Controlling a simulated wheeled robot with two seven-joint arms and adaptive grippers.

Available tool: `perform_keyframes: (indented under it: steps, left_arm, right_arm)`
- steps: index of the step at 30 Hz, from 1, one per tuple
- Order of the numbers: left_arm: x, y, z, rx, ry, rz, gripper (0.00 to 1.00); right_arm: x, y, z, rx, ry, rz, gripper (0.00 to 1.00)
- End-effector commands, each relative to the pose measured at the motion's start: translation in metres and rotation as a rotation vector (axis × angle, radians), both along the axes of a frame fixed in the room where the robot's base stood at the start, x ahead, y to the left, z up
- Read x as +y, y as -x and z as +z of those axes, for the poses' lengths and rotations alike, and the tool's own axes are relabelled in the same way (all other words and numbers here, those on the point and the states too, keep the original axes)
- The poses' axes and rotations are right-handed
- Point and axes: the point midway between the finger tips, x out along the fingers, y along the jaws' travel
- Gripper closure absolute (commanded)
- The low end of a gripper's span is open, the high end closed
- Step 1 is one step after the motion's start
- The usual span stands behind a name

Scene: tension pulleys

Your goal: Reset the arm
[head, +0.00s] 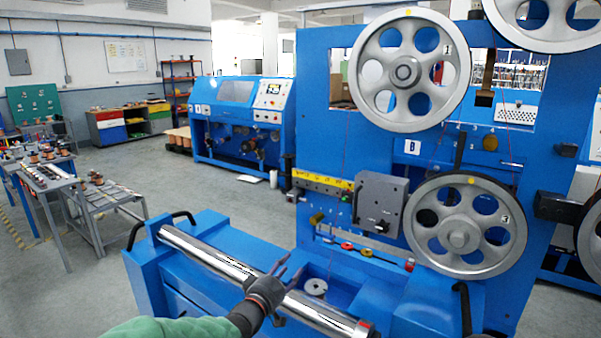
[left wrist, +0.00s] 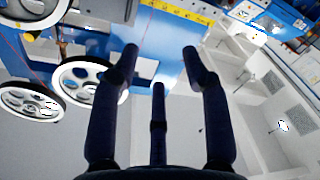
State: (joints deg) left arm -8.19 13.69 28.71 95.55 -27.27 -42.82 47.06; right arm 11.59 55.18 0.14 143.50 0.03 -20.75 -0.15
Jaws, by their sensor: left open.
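My left gripper (head: 284,268) is in the lower middle of the head view, its arm coming in from the bottom left in a green sleeve. It is open, with its dark fingers spread and nothing between them. It appears in front of the long shiny metal roller (head: 215,254) on the blue machine (head: 313,100); whether it touches the roller I cannot tell. In the left wrist view the spread fingers of the left gripper (left wrist: 160,62) show empty, with the machine and its wheels behind them. My right gripper is not in view.
Large grey pulleys, an upper one (head: 410,70) and a lower one (head: 459,228), sit on the machine's front. A grey block (head: 380,201) and a yellow strip (head: 322,184) are left of the lower pulley. Grey benches (head: 100,200) stand at left, with open floor between.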

Motion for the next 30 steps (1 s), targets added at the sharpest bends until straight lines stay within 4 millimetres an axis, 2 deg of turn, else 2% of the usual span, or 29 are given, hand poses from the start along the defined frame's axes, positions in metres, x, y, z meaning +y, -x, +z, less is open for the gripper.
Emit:
perform_keyframes:
  steps: [5, 11, 14, 17, 20, 21, 23, 27, 29, 30]
  left_arm:
    - [0.004, 0.002, -0.034, 0.061, -0.035, 0.013, 0.54]
    - [0.012, 0.01, -0.087, 0.16, -0.092, 0.028, 0.54]
    - [0.018, 0.019, -0.12, 0.224, -0.13, 0.034, 0.54]
    - [0.024, 0.033, -0.163, 0.311, -0.176, 0.037, 0.54]
    - [0.033, 0.059, -0.217, 0.428, -0.238, 0.034, 0.54]
    - [0.037, 0.072, -0.24, 0.479, -0.264, 0.029, 0.54]
    - [0.042, 0.095, -0.272, 0.557, -0.303, 0.018, 0.54]
    - [0.053, 0.157, -0.339, 0.738, -0.387, -0.025, 0.54]
    - [0.056, 0.187, -0.364, 0.817, -0.417, -0.051, 0.54]
    - [0.058, 0.209, -0.378, 0.869, -0.437, -0.072, 0.54]
  right_arm:
    - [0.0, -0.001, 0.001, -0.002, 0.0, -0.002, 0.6]
    - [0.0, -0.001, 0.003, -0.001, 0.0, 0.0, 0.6]
    - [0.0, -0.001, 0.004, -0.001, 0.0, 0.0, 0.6]
    - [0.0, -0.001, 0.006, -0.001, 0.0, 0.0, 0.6]
    - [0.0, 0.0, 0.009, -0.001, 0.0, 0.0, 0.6]
    - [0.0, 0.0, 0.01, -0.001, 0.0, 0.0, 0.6]
    - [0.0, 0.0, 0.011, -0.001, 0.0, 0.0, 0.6]
    - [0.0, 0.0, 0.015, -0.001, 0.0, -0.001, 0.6]
    - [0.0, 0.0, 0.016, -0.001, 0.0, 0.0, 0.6]
    - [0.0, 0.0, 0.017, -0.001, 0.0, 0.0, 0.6]
